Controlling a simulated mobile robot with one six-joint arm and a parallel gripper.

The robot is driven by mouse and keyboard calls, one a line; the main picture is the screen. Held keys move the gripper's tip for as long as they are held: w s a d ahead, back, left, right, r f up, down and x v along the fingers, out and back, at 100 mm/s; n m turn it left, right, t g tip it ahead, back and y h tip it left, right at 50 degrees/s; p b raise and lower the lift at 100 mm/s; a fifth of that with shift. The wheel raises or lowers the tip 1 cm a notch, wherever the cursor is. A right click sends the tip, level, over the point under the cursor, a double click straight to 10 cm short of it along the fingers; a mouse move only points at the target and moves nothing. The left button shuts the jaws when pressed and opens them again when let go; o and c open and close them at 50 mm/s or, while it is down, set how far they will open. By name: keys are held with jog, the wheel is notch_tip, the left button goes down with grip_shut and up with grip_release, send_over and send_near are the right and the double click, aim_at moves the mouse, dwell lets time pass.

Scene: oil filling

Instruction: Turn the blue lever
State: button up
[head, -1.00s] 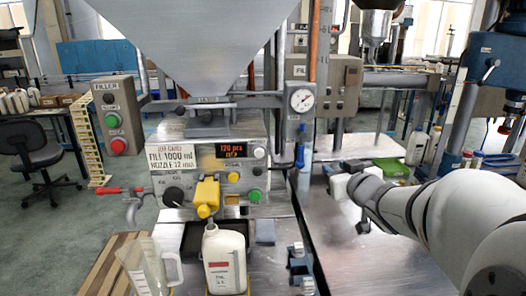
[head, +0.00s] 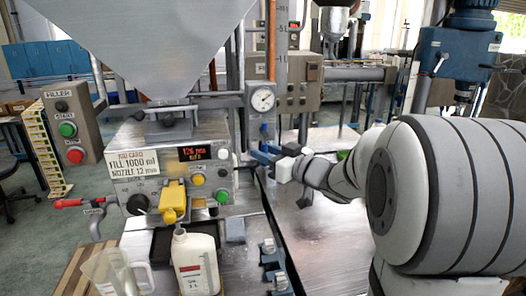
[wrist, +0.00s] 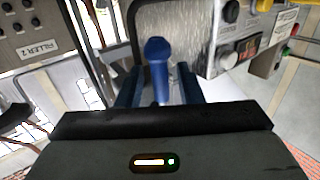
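The blue lever (head: 260,157) is on the upright pipe below the round gauge, at the right side of the filling machine. In the wrist view the blue lever (wrist: 157,66) points toward me, with a rounded end, between my two blue fingers. My gripper (head: 273,151) reaches it from the right in the head view. In the wrist view my gripper (wrist: 158,86) is open, and a gap shows on each side of the lever. Part of the lever is hidden behind my fingers in the head view.
The filling machine (head: 128,137) has a yellow-covered nozzle (head: 173,203), with a white bottle (head: 196,262) below it. A clear jug (head: 112,272) stands to the left. The pressure gauge (head: 262,99) is above the lever. The metal table (head: 310,225) below my arm is mostly clear.

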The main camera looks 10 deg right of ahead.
jog(key=shift+w+a, duration=0.2)
jog(key=shift+w, duration=0.1)
jog(key=shift+c, duration=0.5)
grip_shut()
